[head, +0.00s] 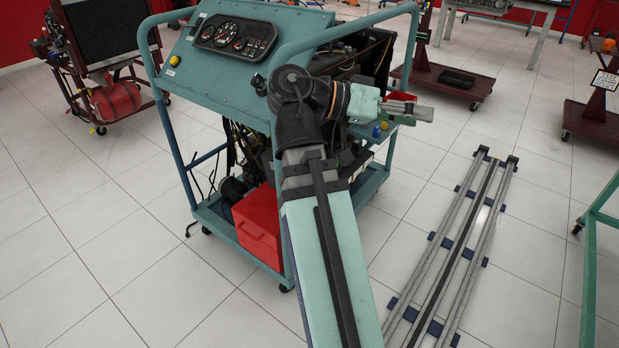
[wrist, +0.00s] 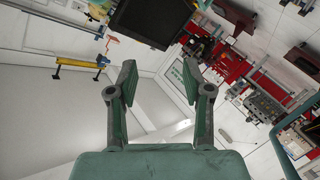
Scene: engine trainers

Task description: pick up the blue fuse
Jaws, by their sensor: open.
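I cannot make out the blue fuse for certain in either view. A small blue item (head: 384,125) shows just below my gripper in the head view, beside a yellow one, but it is too small to tell what it is. My gripper (wrist: 158,78) is open and empty in the wrist view, its two fingers well apart. In the head view my gripper (head: 408,109) reaches to the right at the right side of the engine trainer (head: 222,62), partly hiding the engine behind it.
The trainer has a blue tubular frame, a gauge panel (head: 236,36) and a red box (head: 259,226) low down. A rail track (head: 455,250) lies on the tiled floor at right. Dark red stands (head: 450,80) are behind.

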